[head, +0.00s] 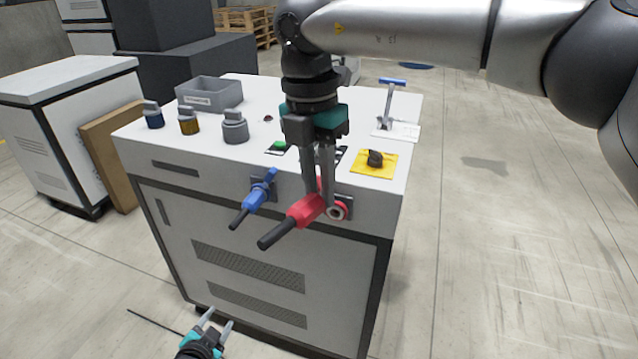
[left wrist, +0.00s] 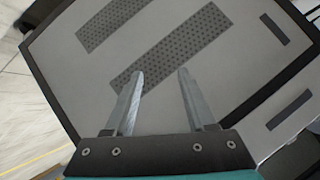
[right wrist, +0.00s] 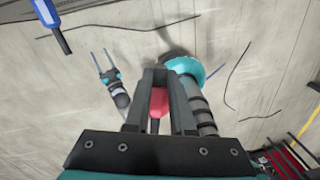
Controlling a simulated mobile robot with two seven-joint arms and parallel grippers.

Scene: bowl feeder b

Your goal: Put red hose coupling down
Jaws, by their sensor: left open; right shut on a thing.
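The red hose coupling (head: 306,210) with its dark hose end is in front of the cabinet's front face in the head view. My right gripper (head: 319,193) points down and is shut on it. It also shows red between the fingers in the right wrist view (right wrist: 158,102). A round metal fitting with a red rim (head: 337,211) is right beside the coupling; I cannot tell whether they touch. My left gripper (head: 217,318) is low in front of the cabinet, open and empty. The left wrist view shows its spread fingers (left wrist: 160,76) facing the vented front.
A blue hose coupling (head: 260,196) sits at a dark plate left of the red one. The white cabinet top (head: 290,95) carries a grey bin (head: 209,94), several capped fittings, a yellow-plated black knob (head: 375,159) and a blue-handled lever (head: 390,100). Bare cabinet top shows between them.

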